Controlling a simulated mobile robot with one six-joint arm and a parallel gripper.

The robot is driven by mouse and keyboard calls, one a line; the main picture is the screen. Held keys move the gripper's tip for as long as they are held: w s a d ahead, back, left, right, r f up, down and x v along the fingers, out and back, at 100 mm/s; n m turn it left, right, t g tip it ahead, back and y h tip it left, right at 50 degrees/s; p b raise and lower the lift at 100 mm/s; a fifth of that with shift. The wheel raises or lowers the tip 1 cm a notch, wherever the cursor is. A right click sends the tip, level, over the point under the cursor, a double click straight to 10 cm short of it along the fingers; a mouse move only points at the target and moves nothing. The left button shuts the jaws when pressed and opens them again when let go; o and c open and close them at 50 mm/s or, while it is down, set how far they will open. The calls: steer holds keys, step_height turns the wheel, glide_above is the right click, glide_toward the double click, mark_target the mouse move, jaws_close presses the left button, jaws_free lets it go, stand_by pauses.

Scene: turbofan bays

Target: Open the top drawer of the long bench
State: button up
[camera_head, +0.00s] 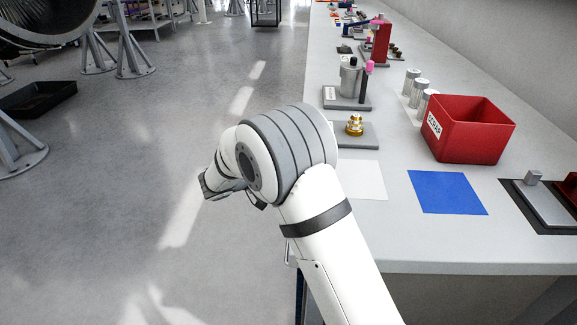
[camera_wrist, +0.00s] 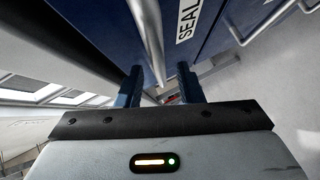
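The long bench (camera_head: 460,232) has a pale grey top and runs away from me along the right of the head view. Its blue drawer front (camera_wrist: 202,48), with a white label reading "SEAL", shows in the wrist view. A pale metal bar (camera_wrist: 149,35) runs along that front and down toward my fingers. My gripper (camera_wrist: 162,88) has its two dark fingers apart, close to the front, with the bar's end seen between them. I cannot tell whether they touch it. In the head view my arm hides most of the gripper and the drawer fronts.
On the bench stand a red bin (camera_head: 472,130), a blue mat (camera_head: 447,192), a white mat (camera_head: 361,180), a brass part (camera_head: 354,125) on a grey plate and several fixtures. Open grey floor (camera_head: 110,210) lies left. A black tray (camera_head: 38,98) is at far left.

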steer(key=shift+x, duration=1.6)
steer(key=shift+c, duration=0.3)
jaws_close()
